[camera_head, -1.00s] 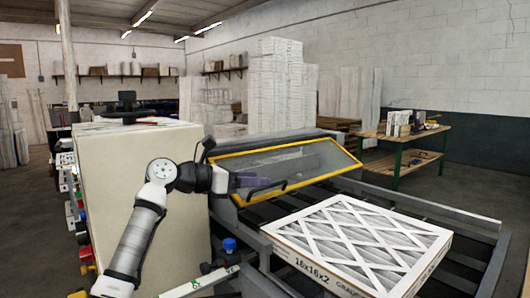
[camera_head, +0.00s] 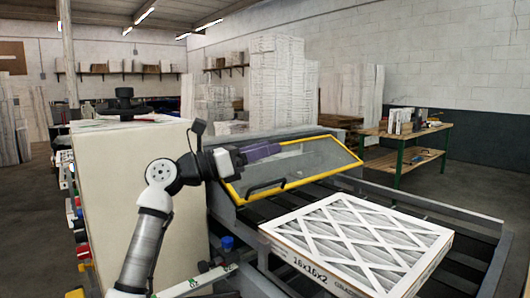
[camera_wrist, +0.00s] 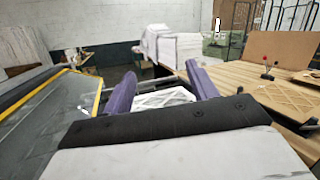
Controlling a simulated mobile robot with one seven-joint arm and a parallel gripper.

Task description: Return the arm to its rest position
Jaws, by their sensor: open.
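My gripper (camera_head: 266,152) is in front of the yellow-framed clear guard in the head view, raised and pointing right. In the wrist view its two purple fingers (camera_wrist: 160,90) stand apart with nothing held between them. The boxed filter (camera_head: 352,240), a white lattice-faced frame marked 16x16x2, lies flat on the machine's conveyor, to the right of and below my gripper. Part of a white lattice (camera_wrist: 165,98) shows beyond the fingers in the wrist view.
The yellow-framed guard (camera_head: 300,168) is close to my gripper. A beige cabinet (camera_head: 120,190) stands to the left of my arm. The conveyor rails (camera_head: 470,226) extend to the right. A green-legged workbench (camera_head: 405,140) stands farther back, with open floor around it.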

